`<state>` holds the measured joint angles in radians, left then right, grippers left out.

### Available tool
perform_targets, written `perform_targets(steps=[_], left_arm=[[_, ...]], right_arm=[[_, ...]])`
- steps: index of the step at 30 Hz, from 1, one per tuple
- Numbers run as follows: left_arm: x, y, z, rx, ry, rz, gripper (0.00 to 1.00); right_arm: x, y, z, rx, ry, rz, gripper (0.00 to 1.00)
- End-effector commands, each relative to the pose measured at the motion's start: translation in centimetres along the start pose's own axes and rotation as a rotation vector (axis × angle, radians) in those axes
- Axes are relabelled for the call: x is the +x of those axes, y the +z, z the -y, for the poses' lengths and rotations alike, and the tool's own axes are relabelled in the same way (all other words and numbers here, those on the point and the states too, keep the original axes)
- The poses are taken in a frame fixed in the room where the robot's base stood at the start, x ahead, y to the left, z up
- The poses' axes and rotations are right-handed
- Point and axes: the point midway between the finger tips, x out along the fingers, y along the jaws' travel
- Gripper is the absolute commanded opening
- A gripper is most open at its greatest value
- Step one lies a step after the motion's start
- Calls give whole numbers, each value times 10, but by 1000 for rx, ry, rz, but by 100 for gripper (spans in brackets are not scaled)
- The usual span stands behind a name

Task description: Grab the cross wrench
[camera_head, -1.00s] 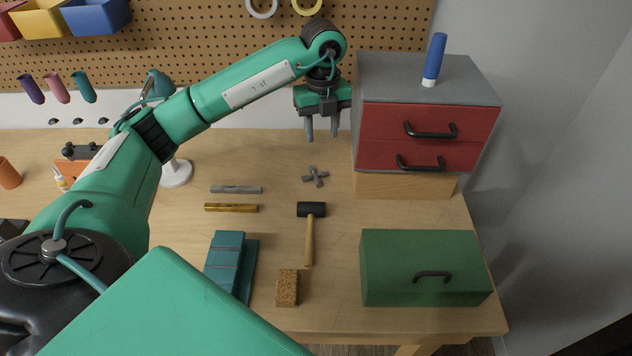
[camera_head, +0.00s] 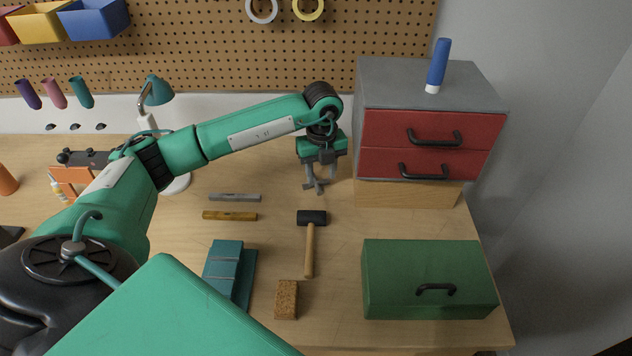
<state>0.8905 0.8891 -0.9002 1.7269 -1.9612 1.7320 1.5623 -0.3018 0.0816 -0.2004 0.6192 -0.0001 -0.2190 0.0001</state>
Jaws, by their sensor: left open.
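The cross wrench (camera_head: 317,186) is a small grey four-armed tool on the wooden table, left of the red drawer cabinet. My left gripper (camera_head: 321,179) points down with its two fingers at the wrench, open. The fingers hide part of the wrench, and I cannot tell whether they touch it. The wrench shows between and just below the fingertips. My right gripper is not in view.
The red drawer cabinet (camera_head: 431,131) stands close on the right of the gripper. A black-headed mallet (camera_head: 310,245) lies in front. Grey and yellow bars (camera_head: 230,216) lie to the left. A green toolbox (camera_head: 428,285) is at front right.

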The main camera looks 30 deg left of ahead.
Motion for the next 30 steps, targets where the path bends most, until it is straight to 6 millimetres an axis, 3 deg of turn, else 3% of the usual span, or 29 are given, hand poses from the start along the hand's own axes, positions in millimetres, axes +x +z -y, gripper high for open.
perform_targets(steps=[4,9,17,23,30], left_arm=[[20,1,-7,-3,5,-2,42],[40,2,-6,-1,1,0,42],[43,2,-6,-1,1,0,42],[43,2,-6,-1,0,0,2],[42,2,-6,-1,0,1,0]], right_arm=[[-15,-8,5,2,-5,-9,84],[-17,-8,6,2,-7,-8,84],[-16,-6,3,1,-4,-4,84],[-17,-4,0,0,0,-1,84],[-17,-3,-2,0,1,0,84]])
